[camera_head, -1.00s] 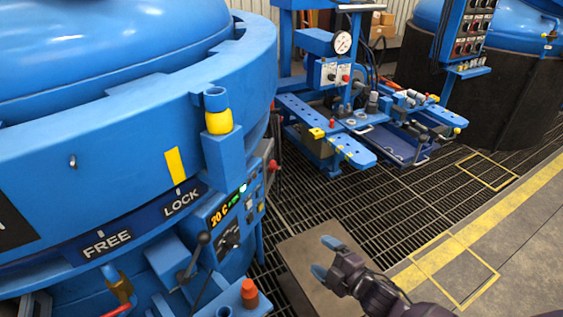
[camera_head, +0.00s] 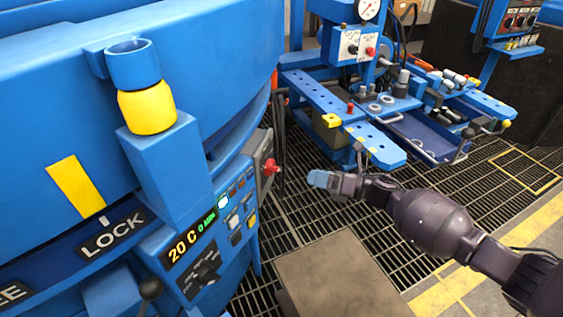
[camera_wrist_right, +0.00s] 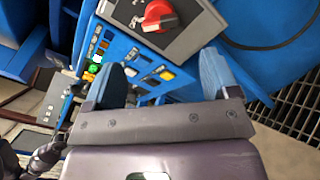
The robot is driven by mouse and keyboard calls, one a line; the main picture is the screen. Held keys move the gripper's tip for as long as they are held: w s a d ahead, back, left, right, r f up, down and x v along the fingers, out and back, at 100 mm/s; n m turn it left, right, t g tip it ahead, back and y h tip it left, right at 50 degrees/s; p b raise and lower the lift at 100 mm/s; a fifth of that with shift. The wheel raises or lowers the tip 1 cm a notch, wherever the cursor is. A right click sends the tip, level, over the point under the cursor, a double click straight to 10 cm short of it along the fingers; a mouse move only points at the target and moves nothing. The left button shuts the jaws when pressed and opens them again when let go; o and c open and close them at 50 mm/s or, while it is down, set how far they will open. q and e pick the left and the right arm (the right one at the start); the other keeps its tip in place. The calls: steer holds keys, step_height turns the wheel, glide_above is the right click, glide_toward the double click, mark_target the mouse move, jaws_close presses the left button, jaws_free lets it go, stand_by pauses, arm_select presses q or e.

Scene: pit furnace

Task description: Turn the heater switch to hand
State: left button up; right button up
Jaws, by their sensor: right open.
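A red rotary switch (camera_head: 270,166) sits on a grey box (camera_head: 263,180) at the right side of the blue furnace control panel. In the right wrist view the red switch (camera_wrist_right: 160,15) is near the top, beyond the fingertips, on the grey box (camera_wrist_right: 188,38). A black rotary knob (camera_head: 206,275) is on the panel below the "20 C" display. My right gripper (camera_head: 319,179) is right of the red switch, apart from it; its blue fingers (camera_wrist_right: 162,72) are open with nothing between them. My left gripper does not show.
The blue furnace body (camera_head: 200,70) fills the left. A blue workbench (camera_head: 325,105) with tools and a gauge stands behind my right gripper. A flat brown plate (camera_head: 340,280) lies on the grating below. A black-knobbed lever (camera_head: 150,289) sticks up at bottom left.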

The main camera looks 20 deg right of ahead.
mark_target(280, 168)
steer(key=b+x, duration=0.1)
steer(key=x, duration=0.8)
steer(key=shift+w+a, duration=0.1)
steer(key=shift+w, duration=0.15)
steer(key=shift+w+a+r+b, duration=0.15)
steer(key=shift+w+a+b, duration=0.15)
steer(key=shift+w+a, duration=0.2)
steer(key=c, duration=0.9)
